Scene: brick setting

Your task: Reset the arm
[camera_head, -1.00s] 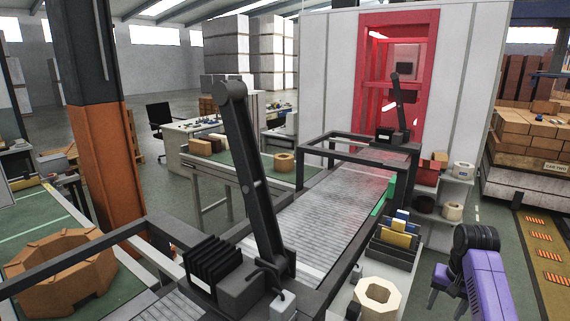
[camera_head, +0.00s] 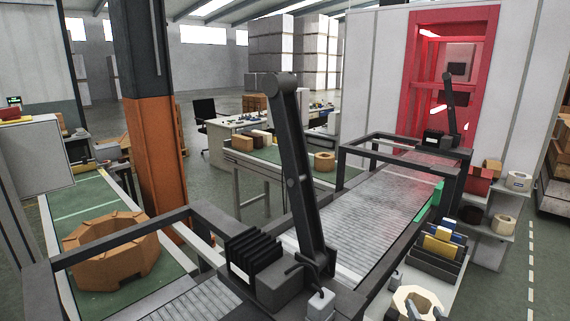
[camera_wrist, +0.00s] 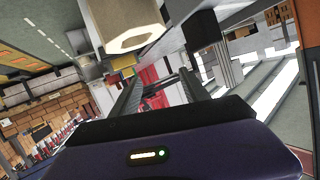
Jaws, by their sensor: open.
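My gripper (camera_wrist: 162,82) shows in the wrist view as two dark fingers spread apart, with nothing seen between them. Its purple wrist housing fills the bottom of that view. A cream hexagonal ring (camera_wrist: 122,40) appears large at the top left of the wrist view, beyond the left finger. I cannot tell whether it touches the gripper. In the head view a cream ring (camera_head: 402,296) sits at the bottom right, cut by the frame edge. Small grey parts overlap it there, perhaps my fingertips. The rest of my arm is out of the head view.
A roller conveyor (camera_head: 345,222) with dark frames runs through the middle. A rack of dark bins (camera_head: 436,248) and a shelf (camera_head: 494,245) stand to its right. A large brick-coloured ring (camera_head: 98,279) lies on the left green-topped table. An orange-and-black column (camera_head: 163,178) stands behind it.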

